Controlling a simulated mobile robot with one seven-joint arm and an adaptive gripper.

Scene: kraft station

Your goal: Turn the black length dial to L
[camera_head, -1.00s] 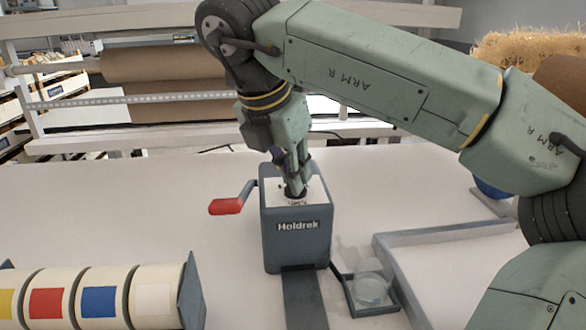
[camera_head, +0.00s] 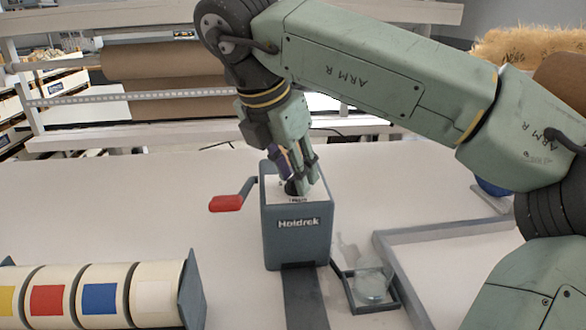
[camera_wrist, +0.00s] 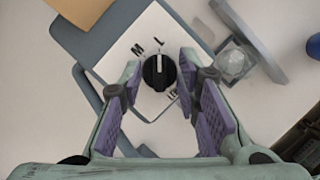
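The black length dial (camera_wrist: 159,72) sits on the white top plate of the grey Holdrek box (camera_head: 297,240). In the wrist view its white pointer line points up, toward the printed L (camera_wrist: 158,43). An M (camera_wrist: 137,49) is printed to the left of the L, and another label (camera_wrist: 172,95) lies at the lower right of the dial. My gripper (camera_wrist: 160,80) is open, its purple-padded fingers on either side of the dial with visible gaps. In the head view my gripper (camera_head: 296,170) is right over the dial (camera_head: 293,187), partly hiding it.
A red-handled crank (camera_head: 227,203) sticks out at the box's left. A small dark tray with a clear round piece (camera_head: 369,285) stands right of the box, beside a grey frame (camera_head: 440,232). Rolls with coloured labels (camera_head: 100,298) lie at the front left. The white table behind is clear.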

